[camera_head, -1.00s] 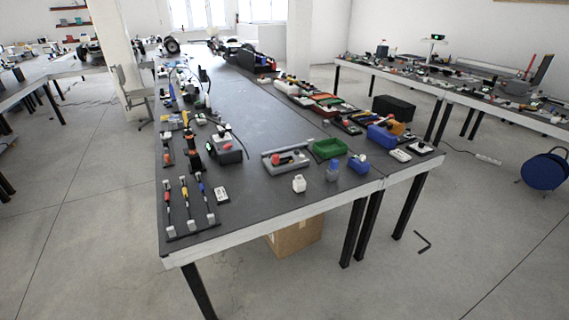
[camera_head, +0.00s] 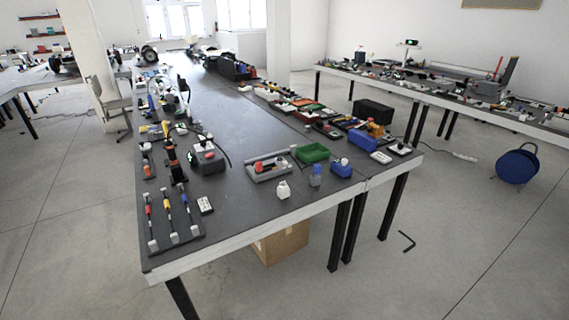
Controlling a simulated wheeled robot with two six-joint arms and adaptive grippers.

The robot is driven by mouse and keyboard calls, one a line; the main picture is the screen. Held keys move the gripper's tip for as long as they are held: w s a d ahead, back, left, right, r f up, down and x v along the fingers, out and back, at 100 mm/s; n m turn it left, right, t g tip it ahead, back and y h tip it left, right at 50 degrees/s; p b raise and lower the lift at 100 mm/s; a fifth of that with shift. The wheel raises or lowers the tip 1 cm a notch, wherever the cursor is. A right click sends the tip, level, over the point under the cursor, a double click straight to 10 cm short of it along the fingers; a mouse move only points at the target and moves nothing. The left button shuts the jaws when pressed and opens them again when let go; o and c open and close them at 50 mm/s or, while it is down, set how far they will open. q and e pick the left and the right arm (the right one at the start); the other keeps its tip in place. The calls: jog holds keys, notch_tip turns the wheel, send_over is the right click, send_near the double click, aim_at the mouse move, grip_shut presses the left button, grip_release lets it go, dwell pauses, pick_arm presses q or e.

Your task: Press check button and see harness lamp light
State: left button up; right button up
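A dark board with red, yellow and blue connectors on cables (camera_head: 168,210) lies at the near left corner of the long dark table (camera_head: 240,115). A small white block with dark marks (camera_head: 205,205) lies beside it. Behind them stands a dark grey box with a red part on its front (camera_head: 208,160), with a black cable curving near it. I cannot tell which part is the check button or the lamp, or whether a lamp is lit. Neither of my grippers is in view.
A grey tray (camera_head: 268,169), a green bin (camera_head: 312,153), a white bottle-like item (camera_head: 283,190) and a blue bin (camera_head: 341,168) stand along the near edge. A cardboard box (camera_head: 280,243) is under the table.

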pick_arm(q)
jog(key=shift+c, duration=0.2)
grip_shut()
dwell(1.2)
